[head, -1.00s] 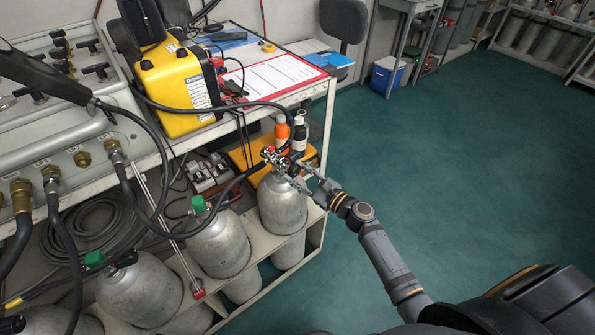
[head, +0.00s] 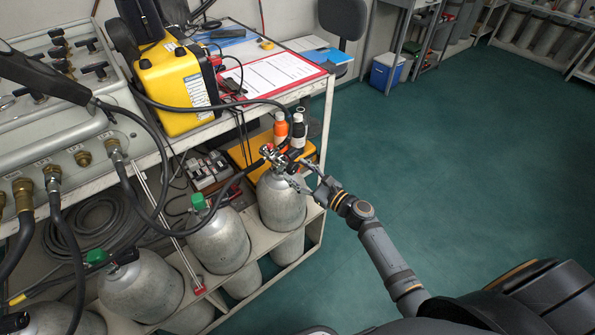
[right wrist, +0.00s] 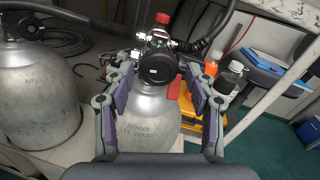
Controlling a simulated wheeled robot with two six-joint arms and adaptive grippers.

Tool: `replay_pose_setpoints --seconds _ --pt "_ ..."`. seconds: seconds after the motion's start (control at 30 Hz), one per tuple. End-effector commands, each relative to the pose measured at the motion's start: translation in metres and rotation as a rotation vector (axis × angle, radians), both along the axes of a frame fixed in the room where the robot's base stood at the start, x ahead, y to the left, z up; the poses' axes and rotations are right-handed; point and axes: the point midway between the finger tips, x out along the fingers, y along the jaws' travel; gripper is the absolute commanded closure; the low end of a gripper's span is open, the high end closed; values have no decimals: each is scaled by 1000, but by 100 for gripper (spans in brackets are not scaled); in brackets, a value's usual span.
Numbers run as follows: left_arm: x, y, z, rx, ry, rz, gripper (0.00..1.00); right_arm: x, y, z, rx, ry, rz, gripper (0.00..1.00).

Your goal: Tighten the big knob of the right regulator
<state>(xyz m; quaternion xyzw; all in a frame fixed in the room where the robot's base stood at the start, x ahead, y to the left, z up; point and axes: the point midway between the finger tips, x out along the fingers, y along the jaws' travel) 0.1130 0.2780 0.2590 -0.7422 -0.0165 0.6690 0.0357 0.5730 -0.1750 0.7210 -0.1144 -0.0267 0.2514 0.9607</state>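The right regulator (head: 277,157) sits on top of the rightmost grey cylinder (head: 281,203), at the shelf's end. In the right wrist view its big round black knob (right wrist: 157,68) faces the camera, with a small red knob (right wrist: 162,18) above. My right gripper (head: 302,174) is beside the regulator in the head view. In the right wrist view my right gripper (right wrist: 160,88) is open, with one purple-padded finger on each side of the knob's line. The fingers look apart from the knob and nothing is between the pads. My left gripper is not in view.
More cylinders (head: 219,243) stand to the left. Black hoses (head: 150,215) hang from the panel. An orange bottle (head: 281,130) and a dark bottle (head: 298,132) stand behind the regulator. A white shelf post (head: 327,135) is close by. The green floor (head: 450,200) to the right is clear.

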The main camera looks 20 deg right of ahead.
Motion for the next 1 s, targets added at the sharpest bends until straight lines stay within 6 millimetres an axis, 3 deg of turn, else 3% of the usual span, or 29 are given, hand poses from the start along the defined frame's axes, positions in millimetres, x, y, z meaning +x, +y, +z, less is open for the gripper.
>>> replay_pose_setpoints --seconds 0.37,0.7,1.0 --pt "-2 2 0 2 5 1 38 -3 -1 4 2 -8 3 37" --pt "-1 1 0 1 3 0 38 -71 -39 2 -2 -3 5 37" --pt "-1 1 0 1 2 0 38 -102 -58 3 1 -6 2 37"
